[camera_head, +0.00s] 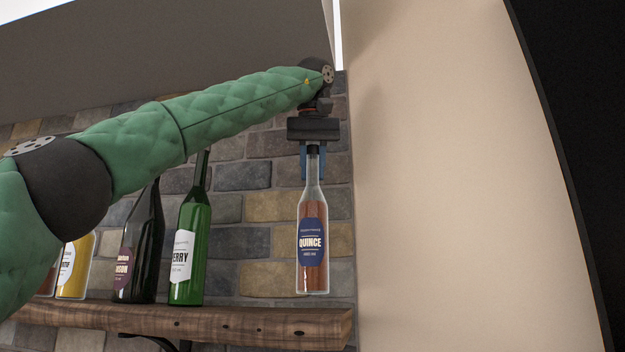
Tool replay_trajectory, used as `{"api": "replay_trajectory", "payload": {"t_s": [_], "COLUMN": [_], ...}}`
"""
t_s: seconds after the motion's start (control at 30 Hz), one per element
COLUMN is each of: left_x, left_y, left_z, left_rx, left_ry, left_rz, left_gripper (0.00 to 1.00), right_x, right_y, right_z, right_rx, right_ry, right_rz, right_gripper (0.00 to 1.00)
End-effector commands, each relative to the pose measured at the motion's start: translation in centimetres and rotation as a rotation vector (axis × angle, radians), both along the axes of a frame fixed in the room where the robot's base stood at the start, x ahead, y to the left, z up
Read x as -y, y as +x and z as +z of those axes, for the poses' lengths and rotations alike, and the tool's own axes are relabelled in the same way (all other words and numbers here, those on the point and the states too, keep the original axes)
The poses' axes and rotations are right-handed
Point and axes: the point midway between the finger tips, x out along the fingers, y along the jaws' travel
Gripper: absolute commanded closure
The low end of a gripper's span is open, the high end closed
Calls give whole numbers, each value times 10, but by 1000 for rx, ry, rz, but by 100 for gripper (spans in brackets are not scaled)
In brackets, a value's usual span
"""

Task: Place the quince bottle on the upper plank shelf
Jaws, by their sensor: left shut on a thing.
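The quince bottle (312,258) is clear glass with reddish-brown contents and a dark blue label reading QUINCE. My left gripper (313,165) is shut on its neck from above, and the bottle hangs upright. In the picture, the bottle's base shows just above the right end of the plank shelf (270,325). I cannot tell from this view whether it is over the shelf or in front of it; a gap shows between base and plank. My right gripper is not in view.
A green bottle (188,240), a dark bottle (140,245) and a yellow one (76,265) stand on the shelf to the left, partly behind my arm. A brick wall (250,205) is behind. A beige wall (450,200) is on the right. The plank's right part is clear.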

Motion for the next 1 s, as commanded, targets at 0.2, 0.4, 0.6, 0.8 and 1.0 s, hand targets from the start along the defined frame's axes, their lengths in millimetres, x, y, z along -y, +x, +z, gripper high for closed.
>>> {"api": "replay_trajectory", "payload": {"t_s": [0.2, 0.4, 0.6, 0.8, 1.0], "left_x": [-1, -1, -1, 0, 0], "left_y": [0, -1, -1, 0, 0], "left_z": [-21, -28, -28, -32, -32], "left_rx": [0, 1, 1, 0, 0], "left_ry": [-1, -1, -1, 0, 0], "left_rz": [-3, 0, 0, 0, 0], "left_gripper": [100, 100, 100, 69, 55], "right_x": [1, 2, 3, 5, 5], "right_y": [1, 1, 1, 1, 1], "right_z": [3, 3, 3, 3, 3], "right_rx": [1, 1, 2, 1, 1], "right_ry": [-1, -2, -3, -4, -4], "right_rz": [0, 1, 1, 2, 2], "right_gripper": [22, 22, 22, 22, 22]}}
